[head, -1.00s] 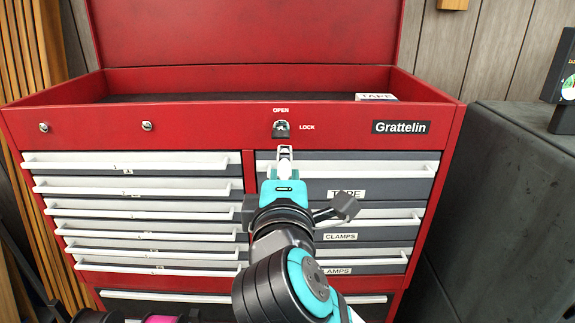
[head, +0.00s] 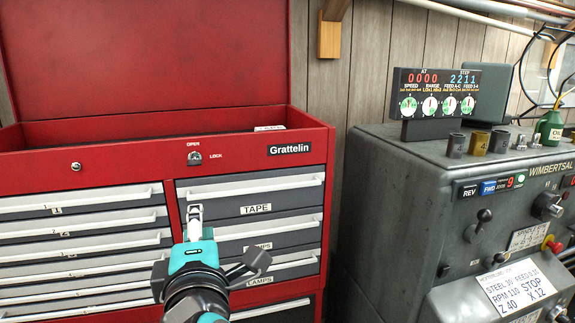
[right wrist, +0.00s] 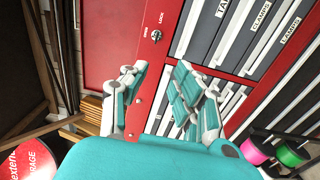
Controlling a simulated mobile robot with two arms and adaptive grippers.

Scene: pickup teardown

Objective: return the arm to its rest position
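My right gripper (head: 196,212) is in front of the red tool chest (head: 235,144), below its key lock (head: 194,158), in the head view. In the right wrist view its two teal-and-white fingers (right wrist: 165,75) are spread apart, with nothing between them. The lock (right wrist: 156,35) shows beyond the fingertips, apart from them. The right arm reaches up from the bottom of the head view. My left gripper is in neither view.
The chest's lid (head: 145,55) is up and its drawers look shut. A grey machine (head: 385,190) with a control panel and digital readout (head: 435,92) stands to the right. Coloured spools (right wrist: 290,153) show at lower right in the wrist view.

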